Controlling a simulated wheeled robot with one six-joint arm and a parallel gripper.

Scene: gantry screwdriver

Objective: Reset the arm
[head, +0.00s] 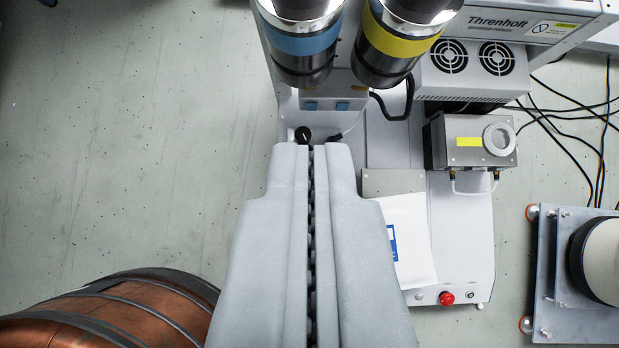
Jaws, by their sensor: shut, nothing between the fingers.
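My gripper (311,148) shows in the lower middle of the head view, seen from behind and above. Its two long grey fingers lie side by side with only a narrow dark seam between them. It is shut and holds nothing. Its tips lie over the machine's pale base, just in front of a small black knob (303,134). No screwdriver can be made out. The fingers hide part of the machine's base beneath them.
Two cylinders, one blue-banded (302,42) and one yellow-banded (400,40), stand ahead. A metal box (470,142), a white sheet (412,245) and a red button (446,298) are right. A copper drum (125,315) is lower left. Cables (575,115) lie right. Left floor (130,140) is clear.

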